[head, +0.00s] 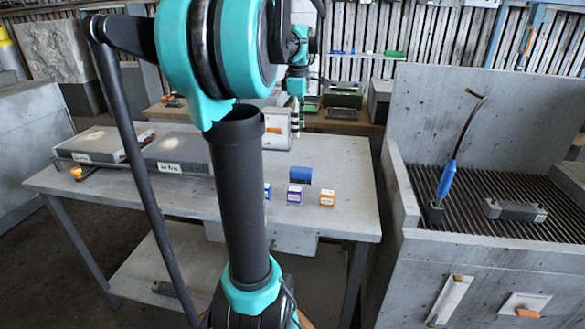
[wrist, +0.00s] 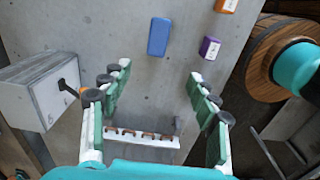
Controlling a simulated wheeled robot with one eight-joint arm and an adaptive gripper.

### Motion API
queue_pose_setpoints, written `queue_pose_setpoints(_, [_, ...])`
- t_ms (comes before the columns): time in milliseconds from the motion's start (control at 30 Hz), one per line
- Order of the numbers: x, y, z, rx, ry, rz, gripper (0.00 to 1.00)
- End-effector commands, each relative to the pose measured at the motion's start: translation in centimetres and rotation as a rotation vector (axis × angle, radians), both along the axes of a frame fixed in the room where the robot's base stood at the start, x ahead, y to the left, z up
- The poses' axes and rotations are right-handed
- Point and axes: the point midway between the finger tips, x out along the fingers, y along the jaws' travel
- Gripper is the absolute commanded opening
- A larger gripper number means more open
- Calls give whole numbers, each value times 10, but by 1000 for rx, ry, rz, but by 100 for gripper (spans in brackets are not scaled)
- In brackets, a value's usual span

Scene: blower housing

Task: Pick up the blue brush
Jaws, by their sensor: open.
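A plain blue block-like piece (wrist: 158,37) lies on the grey table, just beyond my fingertips in the wrist view. In the head view it is the dark blue piece (head: 300,175) behind the small boxes; it looks like the brush, but I cannot make out bristles. My gripper (wrist: 160,72) is open and empty, its green-padded fingers wide apart. In the head view my gripper (head: 297,125) hangs above the far part of the table, behind the blue piece. It is apart from the piece.
A purple box (head: 295,194), an orange box (head: 327,197) and a small blue box (head: 267,190) stand close by. A grey case (wrist: 38,90) stands left in the wrist view. A blue-handled hose (head: 446,178) stands in the ribbed basin at right. The table's right front is clear.

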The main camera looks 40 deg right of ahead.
Motion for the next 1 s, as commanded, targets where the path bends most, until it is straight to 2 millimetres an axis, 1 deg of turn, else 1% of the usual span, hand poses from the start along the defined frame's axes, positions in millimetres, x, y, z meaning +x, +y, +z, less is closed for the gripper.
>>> queue_pose_setpoints(67, [-5, -7, 3, 5, 4, 10, 60])
queue_pose_setpoints(167, [-6, -8, -4, 7, 6, 17, 60])
queue_pose_setpoints(267, [-5, -8, -21, 6, 5, 17, 60])
queue_pose_setpoints(600, [-5, -8, -89, 5, 4, 16, 60])
queue_pose_setpoints(700, [-5, -8, -103, 5, 4, 16, 60])
queue_pose_setpoints(800, [-5, -8, -113, 5, 4, 16, 60])
queue_pose_setpoints(933, [-6, -8, -119, 5, 4, 16, 60])
queue_pose_setpoints(1000, [-7, -9, -125, 5, 4, 15, 60])
